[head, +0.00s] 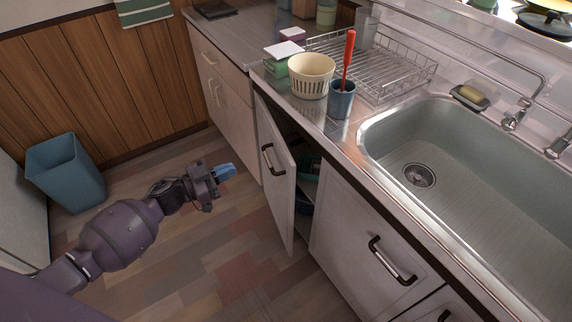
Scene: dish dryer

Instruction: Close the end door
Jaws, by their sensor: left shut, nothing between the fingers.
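The end door (276,174) is a white cabinet door with a dark bar handle (268,159), under the counter in the middle of the head view. It stands partly open, and its free edge is away from the cabinet. Behind it a dark interior shows a shelf with a few dishes, mostly hidden. My left gripper (224,172), with blue fingertips, is shut and empty. It is in the air to the left of the door, apart from it and its handle. My right gripper is not in view.
A closed white cabinet door (362,250) is right of the opening. Above are the sink (480,180), a dish rack (385,68), a cream basket (311,75) and a blue cup (341,99). A blue bin (66,172) stands at left. The floor between is clear.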

